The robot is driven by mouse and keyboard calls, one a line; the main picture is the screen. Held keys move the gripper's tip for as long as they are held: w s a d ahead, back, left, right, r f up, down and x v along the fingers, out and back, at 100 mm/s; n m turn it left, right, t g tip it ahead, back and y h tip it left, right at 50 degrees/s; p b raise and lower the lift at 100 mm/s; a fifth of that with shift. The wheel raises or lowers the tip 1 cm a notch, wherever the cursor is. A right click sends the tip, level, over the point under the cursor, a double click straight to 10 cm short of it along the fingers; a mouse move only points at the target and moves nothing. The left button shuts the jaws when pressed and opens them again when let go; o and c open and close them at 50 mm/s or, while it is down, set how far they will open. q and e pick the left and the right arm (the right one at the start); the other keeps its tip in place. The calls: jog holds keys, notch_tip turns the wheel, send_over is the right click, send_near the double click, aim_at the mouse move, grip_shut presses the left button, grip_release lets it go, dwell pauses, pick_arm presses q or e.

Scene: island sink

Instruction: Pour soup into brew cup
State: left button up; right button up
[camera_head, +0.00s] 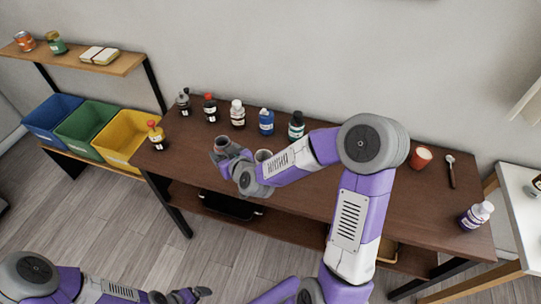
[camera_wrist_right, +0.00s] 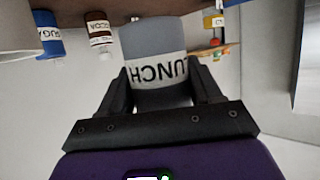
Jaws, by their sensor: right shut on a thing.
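My right gripper (camera_head: 230,152) is shut on a grey container with a white band reading LUNCH (camera_wrist_right: 158,68). In the head view this container (camera_head: 221,143) shows small and partly hidden by the gripper, above the left part of the table. A pale cup (camera_head: 263,155) stands just right of the gripper, partly hidden by my right forearm. A pale round wall (camera_wrist_right: 15,28) at the left edge of the wrist view may be this cup. The contents of both are hidden. My left gripper (camera_head: 190,296) is low at the bottom, away from the table; its jaw opening is unclear.
Several bottles (camera_head: 238,114) line the back of the brown table (camera_head: 330,205). A red-capped bottle (camera_head: 156,134) stands at its left end. Coloured bins (camera_head: 120,139) stand left.

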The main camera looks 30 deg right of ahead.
jog(key=s+d+f, duration=0.1)
jog(key=s+f, duration=0.1)
jog(key=s+d+f+n+y+p, duration=0.1)
jog(key=s+f, duration=0.1)
jog(key=f, duration=0.1)
jog(key=s+d+f+y, duration=0.1)
jog(key=s+f, duration=0.1)
jog(key=shift+s+f+n, duration=0.2)
jog(key=shift+s+n, duration=0.1)
jog(key=shift+s+a+f, duration=0.1)
jog(key=shift+s+f, duration=0.1)
jog(key=shift+s, duration=0.6)
jog(key=shift+w+d+r, duration=0.1)
jog(key=shift+d+r, duration=0.2)
jog(key=shift+r, duration=0.5)
notch_tip(320, 180, up, 7)
jog(key=w+d+m+g+y+p, duration=0.1)
jog(key=d+m+g+y+p, duration=0.1)
jog(key=m+y+p, duration=0.5)
jog(key=shift+w+d+m+g+p, duration=0.15)
jog(key=shift+d+m+g+p, duration=0.4)
jog(key=shift+p, duration=1.65)
